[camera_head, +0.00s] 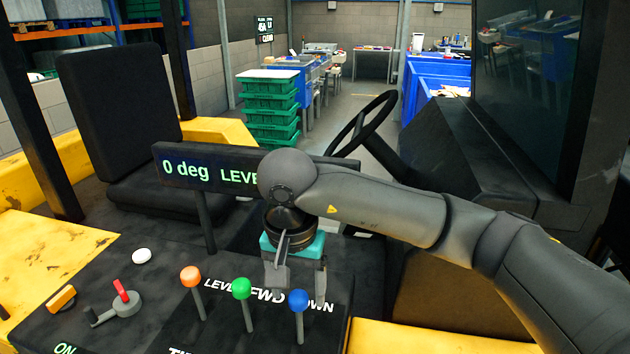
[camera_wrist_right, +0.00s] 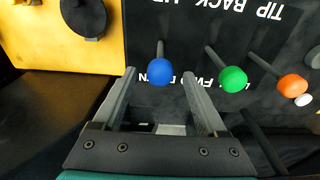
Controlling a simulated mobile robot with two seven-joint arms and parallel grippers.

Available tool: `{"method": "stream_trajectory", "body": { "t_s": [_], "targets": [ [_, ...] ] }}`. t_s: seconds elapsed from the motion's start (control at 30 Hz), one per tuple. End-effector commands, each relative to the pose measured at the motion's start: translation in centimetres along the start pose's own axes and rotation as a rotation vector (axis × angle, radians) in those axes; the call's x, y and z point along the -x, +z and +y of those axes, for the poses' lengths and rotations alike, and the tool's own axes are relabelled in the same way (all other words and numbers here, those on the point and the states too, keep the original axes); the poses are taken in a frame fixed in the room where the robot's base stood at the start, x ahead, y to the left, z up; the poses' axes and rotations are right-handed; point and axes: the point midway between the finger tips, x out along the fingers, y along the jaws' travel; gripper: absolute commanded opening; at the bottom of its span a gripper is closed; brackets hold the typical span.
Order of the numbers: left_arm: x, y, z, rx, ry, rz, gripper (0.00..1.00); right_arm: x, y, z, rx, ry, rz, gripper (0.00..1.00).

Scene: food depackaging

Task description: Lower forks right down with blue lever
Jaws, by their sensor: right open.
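The blue lever (camera_head: 298,301) is a dark stalk with a round blue knob, the rightmost of three levers on the black control panel (camera_head: 160,315). It stands roughly upright. My right gripper (camera_head: 296,285) is open above and behind the blue knob in the head view. In the right wrist view the blue knob (camera_wrist_right: 160,72) sits in the gap between my two open fingertips (camera_wrist_right: 159,75), with space on both sides. I cannot tell how deep it is between them. The display (camera_head: 210,173) reads "0 deg LEVE", the rest hidden by my right arm. My left gripper is not in view.
A green lever (camera_head: 242,289) stands close left of the blue one, with an orange lever (camera_head: 190,276) further left. A red-handled switch (camera_head: 124,298) is at the panel's left. The steering wheel (camera_head: 363,127) and black seat (camera_head: 125,120) are behind.

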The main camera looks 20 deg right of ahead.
Motion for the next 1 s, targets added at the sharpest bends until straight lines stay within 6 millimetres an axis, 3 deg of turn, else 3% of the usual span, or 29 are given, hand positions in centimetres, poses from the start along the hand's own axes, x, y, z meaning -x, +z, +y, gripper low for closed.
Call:
{"method": "stream_trajectory", "body": {
  "t_s": [0.47, 0.87, 1.0],
  "targets": [
    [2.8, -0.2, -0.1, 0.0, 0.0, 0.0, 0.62, 5.0, 0.0, 0.0, 0.0, 0.0, 0.001, 0.75],
    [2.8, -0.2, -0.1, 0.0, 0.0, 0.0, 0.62, 5.4, 0.0, 0.0, 0.0, 0.0, 0.0, 0.75],
    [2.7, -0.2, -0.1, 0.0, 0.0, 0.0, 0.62, 6.7, -0.1, -0.1, -0.001, -0.003, 0.003, 0.75]
  ]
}}
